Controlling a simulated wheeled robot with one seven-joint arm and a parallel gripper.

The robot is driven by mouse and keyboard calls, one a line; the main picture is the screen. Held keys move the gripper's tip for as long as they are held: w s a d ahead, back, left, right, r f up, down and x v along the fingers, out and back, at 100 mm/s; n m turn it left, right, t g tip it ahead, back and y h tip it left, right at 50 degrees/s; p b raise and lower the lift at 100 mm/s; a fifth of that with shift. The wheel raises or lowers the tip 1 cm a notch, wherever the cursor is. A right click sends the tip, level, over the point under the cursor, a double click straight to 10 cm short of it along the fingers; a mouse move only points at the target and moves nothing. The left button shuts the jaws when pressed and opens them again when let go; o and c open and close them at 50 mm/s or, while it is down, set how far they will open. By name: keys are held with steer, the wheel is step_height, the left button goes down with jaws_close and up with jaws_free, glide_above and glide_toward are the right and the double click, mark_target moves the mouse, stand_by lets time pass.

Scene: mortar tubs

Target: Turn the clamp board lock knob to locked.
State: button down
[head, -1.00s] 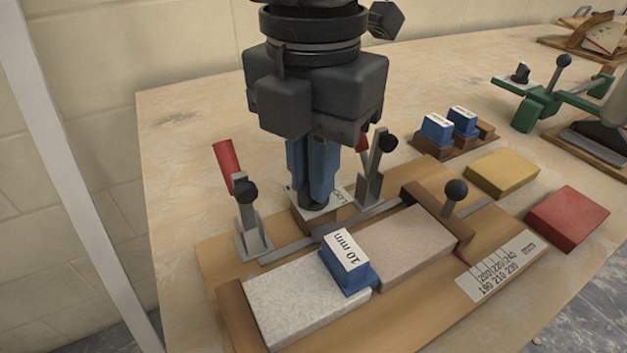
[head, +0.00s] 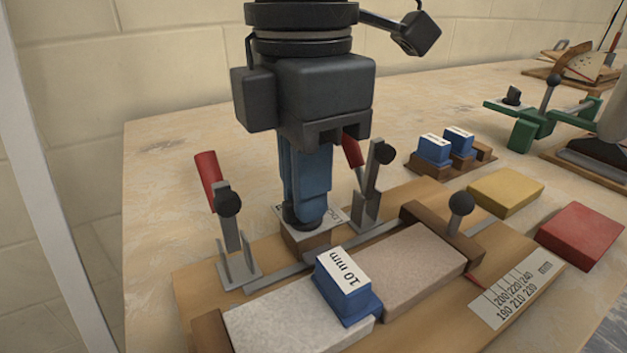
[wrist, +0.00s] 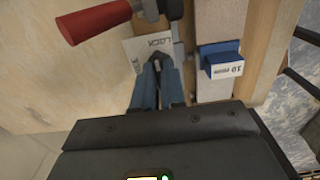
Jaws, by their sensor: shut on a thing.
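The clamp board (head: 420,299) is a wooden board on the bench. Its lock knob (head: 298,219) is a small dark knob on a block with a white label (head: 333,214), partly hidden by my fingers. My gripper (head: 306,212) points down with blue fingers shut on the knob. In the wrist view, my fingers (wrist: 158,88) meet beside the white label (wrist: 146,50), which shows letters reading "LOCK"; the knob itself is mostly hidden there. A blue 10 mm spacer (head: 346,285) sits between a pale block (head: 275,317) and a pinkish block (head: 412,261) on the board.
Two toggle clamps with red handles, left (head: 207,180) and right (head: 352,150), stand close beside my gripper. A black-balled lever (head: 461,203) rises at the right. Yellow (head: 505,191) and red (head: 582,233) blocks and a rack of blue spacers (head: 434,148) lie farther right.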

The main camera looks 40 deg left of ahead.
steer(key=c, duration=1.2)
jaws_free()
step_height(320, 180, up, 8)
steer(key=shift+f+p, duration=0.1)
steer(key=shift+p, duration=0.65)
